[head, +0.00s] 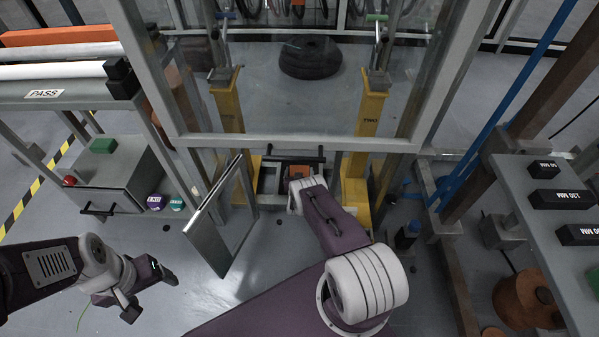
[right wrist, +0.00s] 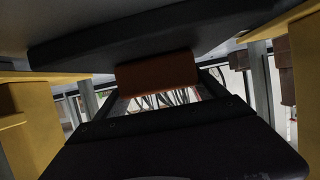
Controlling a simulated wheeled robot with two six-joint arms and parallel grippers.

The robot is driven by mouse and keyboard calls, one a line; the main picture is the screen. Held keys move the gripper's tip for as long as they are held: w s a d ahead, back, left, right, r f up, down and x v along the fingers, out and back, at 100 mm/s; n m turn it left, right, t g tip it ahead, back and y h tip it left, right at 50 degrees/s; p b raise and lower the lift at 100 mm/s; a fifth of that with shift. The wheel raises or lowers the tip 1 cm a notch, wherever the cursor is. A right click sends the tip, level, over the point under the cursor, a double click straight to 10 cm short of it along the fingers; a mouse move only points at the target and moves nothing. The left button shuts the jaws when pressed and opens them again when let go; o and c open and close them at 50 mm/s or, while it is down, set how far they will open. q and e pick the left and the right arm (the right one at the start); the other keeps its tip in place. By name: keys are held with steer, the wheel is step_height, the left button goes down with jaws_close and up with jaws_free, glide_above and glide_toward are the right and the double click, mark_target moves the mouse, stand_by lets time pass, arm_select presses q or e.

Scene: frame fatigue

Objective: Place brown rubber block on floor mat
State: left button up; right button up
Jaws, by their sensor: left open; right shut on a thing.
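The brown rubber block (right wrist: 157,73) shows between the dark jaws of my right gripper (right wrist: 158,80) in the right wrist view, and that gripper is shut on it. In the head view the block (head: 299,171) is a small orange-brown patch beyond my right wrist, between two yellow posts. My right jaws are largely hidden there by my own arm. My left gripper (head: 149,294) is open and empty at the lower left, above the grey floor. I cannot make out a floor mat for certain in either view.
Yellow posts (head: 228,105) (head: 369,112) flank my right gripper, with a clear panel frame (head: 300,142) above. An open grey door panel (head: 222,225) stands left of my right arm. A black tyre (head: 310,58) lies behind. A bench (head: 535,220) is at right.

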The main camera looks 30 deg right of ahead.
steer(key=shift+r, duration=0.15)
steer(key=o, duration=1.2)
steer(key=shift+f, duration=0.25)
steer(key=shift+c, duration=0.2)
steer(key=o, duration=0.4)
steer(key=shift+r, duration=0.1)
steer(key=shift+c, duration=0.2)
steer(key=shift+r, duration=0.1)
steer(key=p+v, duration=1.2)
steer(key=p, duration=0.4)
